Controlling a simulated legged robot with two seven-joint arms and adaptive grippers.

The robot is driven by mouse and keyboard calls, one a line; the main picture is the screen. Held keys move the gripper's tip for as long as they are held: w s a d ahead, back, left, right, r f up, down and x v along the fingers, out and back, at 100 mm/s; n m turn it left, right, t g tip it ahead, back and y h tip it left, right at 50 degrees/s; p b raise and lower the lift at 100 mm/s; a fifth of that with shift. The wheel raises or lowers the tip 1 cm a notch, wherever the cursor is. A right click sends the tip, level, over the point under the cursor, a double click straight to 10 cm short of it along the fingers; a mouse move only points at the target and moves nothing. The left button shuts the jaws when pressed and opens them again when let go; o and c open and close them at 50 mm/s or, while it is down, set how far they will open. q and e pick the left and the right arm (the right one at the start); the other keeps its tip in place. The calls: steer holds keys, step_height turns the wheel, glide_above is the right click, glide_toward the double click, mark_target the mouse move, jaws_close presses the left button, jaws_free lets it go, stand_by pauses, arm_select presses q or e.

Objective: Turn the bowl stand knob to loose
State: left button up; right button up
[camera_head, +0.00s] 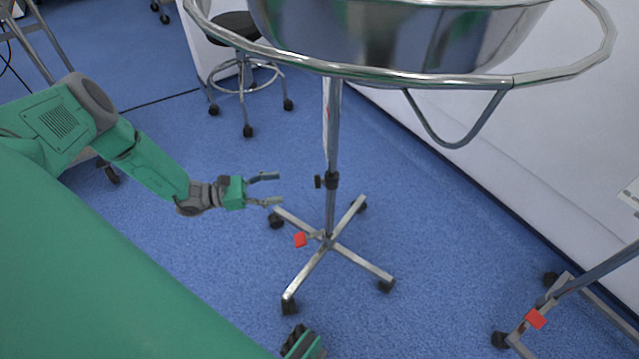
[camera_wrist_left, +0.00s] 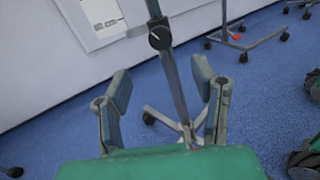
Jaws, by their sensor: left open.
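The bowl stand (camera_head: 332,125) is a steel pole on a wheeled cross base, with a ring and a shiny bowl (camera_head: 400,35) at the top. Its small dark knob (camera_head: 318,181) sticks out to the left of a black collar on the pole. My left gripper (camera_head: 273,188) is open and empty, left of the knob with a gap between them. In the left wrist view the knob (camera_wrist_left: 160,37) shows as a round black disc on the tilted pole, above and beyond the parted fingers (camera_wrist_left: 161,72).
A red pedal (camera_head: 300,240) sits at the stand's base. A wheeled stool (camera_head: 240,70) is at the back left. Another wheeled frame with a red pedal (camera_head: 536,319) stands at lower right. A white wall runs along the right.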

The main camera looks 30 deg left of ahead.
mark_target(315, 182)
arm_select(q)
steer(key=b+x, duration=0.1)
steer(key=x, duration=0.9)
steer(key=shift+w+d+b, duration=0.2)
steer(key=shift+d+b, duration=0.1)
steer(key=shift+b, duration=0.1)
steer(key=c, duration=1.2)
